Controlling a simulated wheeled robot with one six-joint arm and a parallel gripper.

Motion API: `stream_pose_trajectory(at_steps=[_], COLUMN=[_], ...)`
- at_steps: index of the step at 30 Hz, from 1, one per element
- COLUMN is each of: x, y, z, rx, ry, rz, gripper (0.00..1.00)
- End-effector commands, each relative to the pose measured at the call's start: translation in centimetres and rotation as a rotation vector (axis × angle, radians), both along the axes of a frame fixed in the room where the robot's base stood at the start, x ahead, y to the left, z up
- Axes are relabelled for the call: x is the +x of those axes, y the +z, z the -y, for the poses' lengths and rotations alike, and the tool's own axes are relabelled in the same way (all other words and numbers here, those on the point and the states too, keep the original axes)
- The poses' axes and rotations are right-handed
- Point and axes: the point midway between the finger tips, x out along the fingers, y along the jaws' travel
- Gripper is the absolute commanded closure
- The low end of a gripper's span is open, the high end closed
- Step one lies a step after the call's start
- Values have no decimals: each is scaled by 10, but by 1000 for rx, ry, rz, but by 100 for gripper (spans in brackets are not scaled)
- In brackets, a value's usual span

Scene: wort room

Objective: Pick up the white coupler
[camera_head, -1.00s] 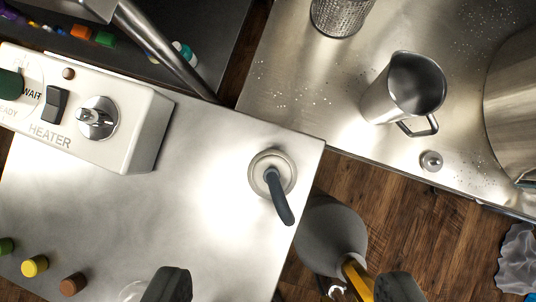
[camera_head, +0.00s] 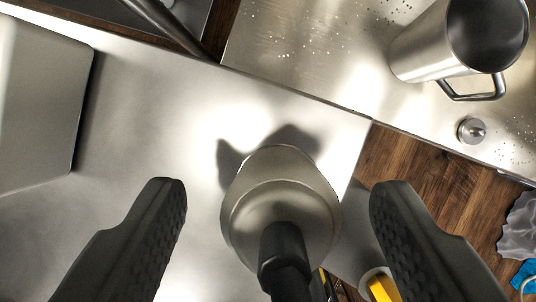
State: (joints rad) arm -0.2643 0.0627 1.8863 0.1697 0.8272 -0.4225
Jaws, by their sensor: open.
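I cannot make out a white coupler in the current view. My gripper (camera_head: 278,187) is open, with one dark ridged finger at the left and one at the right. Between the fingers is a round, domed metal piece (camera_head: 282,165) with a dark handle pointing toward the bottom edge. It is at the right end of the steel bench top (camera_head: 160,130) and casts a shadow on it. A gap shows on both sides between it and the fingers; its depth relative to them is hard to tell.
The heater box (camera_head: 40,110) stands at the left. A steel jug (camera_head: 425,50) and a small metal knob (camera_head: 472,131) are on the second bench at the upper right. Wooden floor (camera_head: 425,175) shows between the benches. A yellow object (camera_head: 382,289) is low down.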

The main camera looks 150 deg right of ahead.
Motion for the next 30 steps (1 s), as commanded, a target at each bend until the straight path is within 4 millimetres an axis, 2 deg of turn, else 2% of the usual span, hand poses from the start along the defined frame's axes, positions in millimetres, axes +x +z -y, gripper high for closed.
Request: stream_pose_trajectory(at_steps=[4, 11, 18, 19, 26, 30], x=[6, 6, 6, 6, 6, 7], y=[-14, -16, -16, -16, -15, -6], z=[-3, -3, -3, -3, -3, -3], rx=[0, 0, 0, 0, 0, 0], ry=[-1, -1, -1, -1, -1, -1], rz=[0, 1, 1, 1, 1, 4], gripper=[36, 36, 81, 84, 84, 84])
